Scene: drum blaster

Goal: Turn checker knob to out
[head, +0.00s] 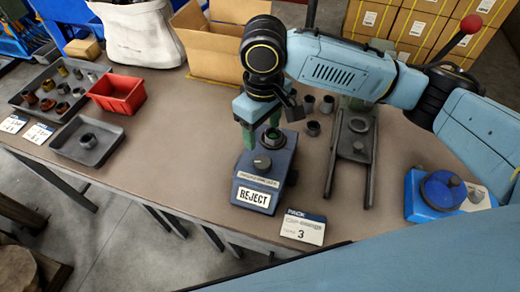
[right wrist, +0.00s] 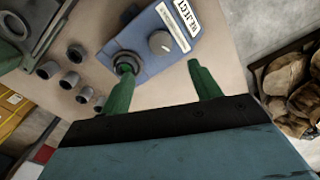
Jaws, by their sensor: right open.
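The checker is a blue box (head: 250,180) on the table with a white REJECT label (head: 254,197) on its front. Its round grey knob (head: 262,163) sits on the sloped top; the knob also shows in the right wrist view (right wrist: 160,42). A dark ring-shaped seat (head: 272,136) with a green inside is behind the knob. My right gripper (head: 268,124) is open above the rear of the checker, fingers pointing down. In the right wrist view its green fingers (right wrist: 161,72) are spread wide, one close to the seat, with the knob beyond the gap, untouched. My left gripper is out of view.
Several grey cups (right wrist: 73,80) and a dark two-rail fixture (head: 352,150) stand right of the checker. A blue base with a round dial (head: 442,190) is at far right. A red bin (head: 118,94) and grey trays are left. A card (head: 302,228) lies in front.

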